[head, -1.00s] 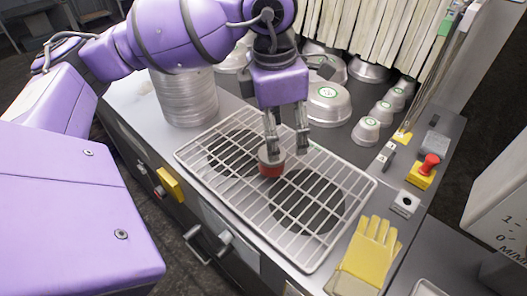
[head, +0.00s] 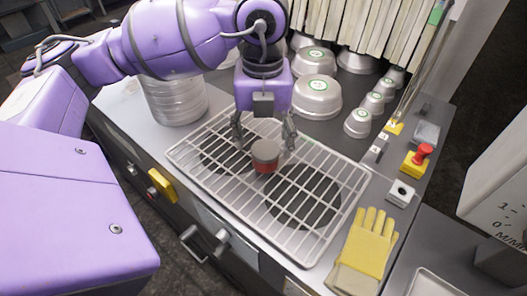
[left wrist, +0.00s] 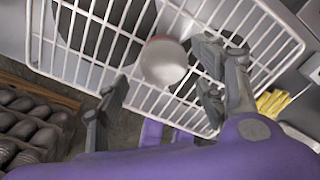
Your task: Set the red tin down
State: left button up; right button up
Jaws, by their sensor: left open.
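The red tin (head: 265,158), with a grey lid, stands upright on the wire rack (head: 343,206) near its middle, between two dark round plates. In the left wrist view the tin's pale top (left wrist: 163,62) shows from above, over the rack bars. My left gripper (head: 264,140) is open, its fingers spread on either side of the tin with visible gaps. The left wrist view also shows the fingers apart around the tin. My right gripper is in neither view.
A yellow glove (head: 366,245) lies at the front right. A red button on a yellow box (head: 416,160) stands to the right.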

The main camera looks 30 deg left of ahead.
aim_at(264, 148)
pick_arm(q)
jog(key=f, duration=0.5)
jog(key=shift+w+a+f, duration=0.1)
jog(key=shift+w+f, duration=0.1)
jog(key=shift+w, duration=0.1)
jog(key=shift+c, duration=0.2)
jog(key=c, duration=1.4)
jog(key=shift+r, duration=0.1)
